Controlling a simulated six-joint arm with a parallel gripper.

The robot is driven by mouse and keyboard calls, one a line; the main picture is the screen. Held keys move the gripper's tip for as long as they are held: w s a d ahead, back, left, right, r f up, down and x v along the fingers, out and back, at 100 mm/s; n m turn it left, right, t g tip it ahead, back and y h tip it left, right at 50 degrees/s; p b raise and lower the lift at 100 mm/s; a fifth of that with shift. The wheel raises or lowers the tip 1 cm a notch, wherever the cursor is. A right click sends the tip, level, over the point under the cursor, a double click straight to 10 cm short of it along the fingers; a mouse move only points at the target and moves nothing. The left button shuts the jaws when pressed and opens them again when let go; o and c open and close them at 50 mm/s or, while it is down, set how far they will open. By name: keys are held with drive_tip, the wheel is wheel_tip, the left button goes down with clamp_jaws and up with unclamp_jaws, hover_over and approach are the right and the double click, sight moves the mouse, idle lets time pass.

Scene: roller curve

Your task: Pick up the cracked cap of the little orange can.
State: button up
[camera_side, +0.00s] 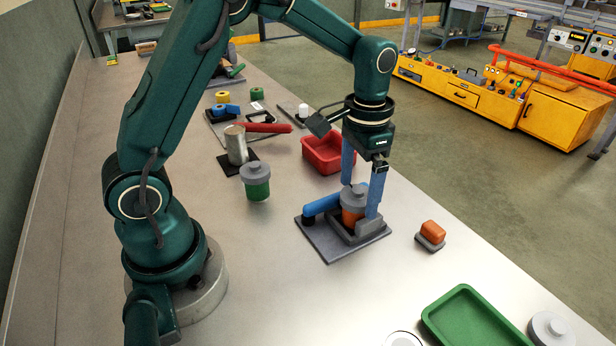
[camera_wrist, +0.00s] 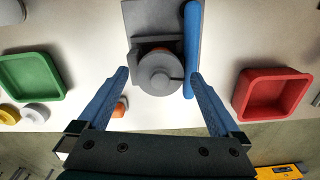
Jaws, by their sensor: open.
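The little orange can (camera_side: 352,216) stands in a grey fixture (camera_side: 325,243) with a blue lever (camera_side: 322,204) beside it. Its grey cap (camera_side: 353,194) sits on top; in the wrist view the cap (camera_wrist: 158,74) shows a dark line at its right side, like a crack. Below the cap, only a sliver of orange shows in the wrist view. My gripper (camera_side: 360,201) is open, pointing down, with one blue finger on either side of the can. In the wrist view my gripper (camera_wrist: 160,73) has its fingertips apart from the cap on both sides.
A red tray (camera_side: 322,160) stands behind the fixture. A green can (camera_side: 257,188) with a grey lid stands to the left. An orange block (camera_side: 432,229) on a grey base and a green tray (camera_side: 437,322) are at the right front. The bench front left of the fixture is clear.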

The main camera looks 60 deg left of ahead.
sight(355, 187)
drive_tip(key=c, duration=1.5)
drive_tip(key=shift+r, duration=0.4)
drive_tip(key=r, duration=0.3)
drive_tip(key=shift+s+a+r, duration=0.1)
drive_tip(key=shift+a+r, duration=0.3)
drive_tip(key=shift+s+a+r, duration=0.8)
drive_tip(key=shift+a+r, duration=0.85)
drive_tip(key=shift+r, duration=0.05)
drive_tip(key=shift+s+a+r, duration=0.8)
drive_tip(key=shift+a+r, duration=0.8)
drive_tip(key=shift+r, duration=0.15)
drive_tip(key=shift+s+a+r, duration=0.8)
drive_tip(key=shift+a+r, duration=0.85)
drive_tip(key=shift+r, duration=0.05)
